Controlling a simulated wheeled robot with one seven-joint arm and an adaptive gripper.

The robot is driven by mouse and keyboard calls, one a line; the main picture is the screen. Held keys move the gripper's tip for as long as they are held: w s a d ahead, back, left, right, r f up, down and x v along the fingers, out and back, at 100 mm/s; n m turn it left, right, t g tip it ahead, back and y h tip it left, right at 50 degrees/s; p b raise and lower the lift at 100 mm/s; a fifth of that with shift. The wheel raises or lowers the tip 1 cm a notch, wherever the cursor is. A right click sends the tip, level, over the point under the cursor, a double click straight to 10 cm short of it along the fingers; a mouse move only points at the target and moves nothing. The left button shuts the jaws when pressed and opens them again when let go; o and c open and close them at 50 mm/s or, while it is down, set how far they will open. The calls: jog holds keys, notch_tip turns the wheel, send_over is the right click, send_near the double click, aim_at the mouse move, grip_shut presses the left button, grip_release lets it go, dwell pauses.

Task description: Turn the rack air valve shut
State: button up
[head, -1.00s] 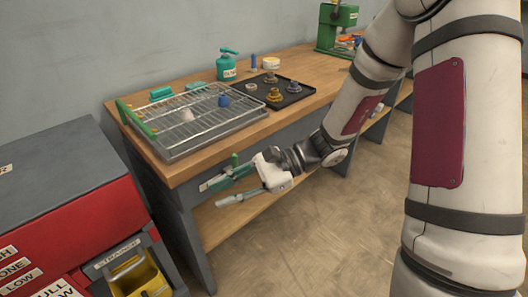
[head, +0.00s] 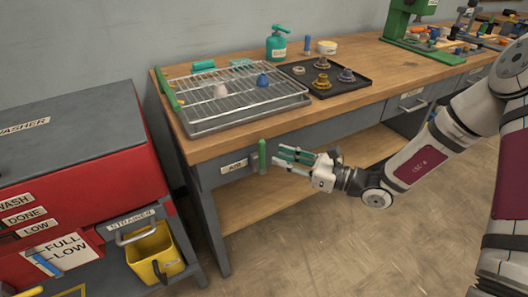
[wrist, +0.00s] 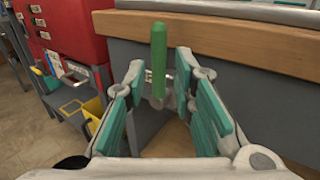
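The rack air valve's green lever handle (head: 262,156) stands upright on the front of the bench, right beside the "AIR" label (head: 234,166). In the wrist view the green handle (wrist: 158,62) rises upright ahead, between the two fingers in the picture, with its grey valve body (wrist: 160,100) partly visible below. My gripper (head: 287,162) is open and empty, with its teal-padded fingers just to the right of the handle. In the wrist view my gripper (wrist: 163,105) is spread wide. I cannot tell contact with the handle; it looks apart.
A wire rack over a tray (head: 245,123) lies on the wooden bench top (head: 400,76), whose front edge overhangs the valve. A black tray with metal parts (head: 298,68) is beside it. The red washer (head: 130,165) and yellow strainer bucket (head: 150,250) stand at left.

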aim_at(262, 166)
jog(key=x, duration=0.7)
jog(key=shift+s+b, duration=0.1)
jog(key=shift+b, duration=0.25)
grip_shut()
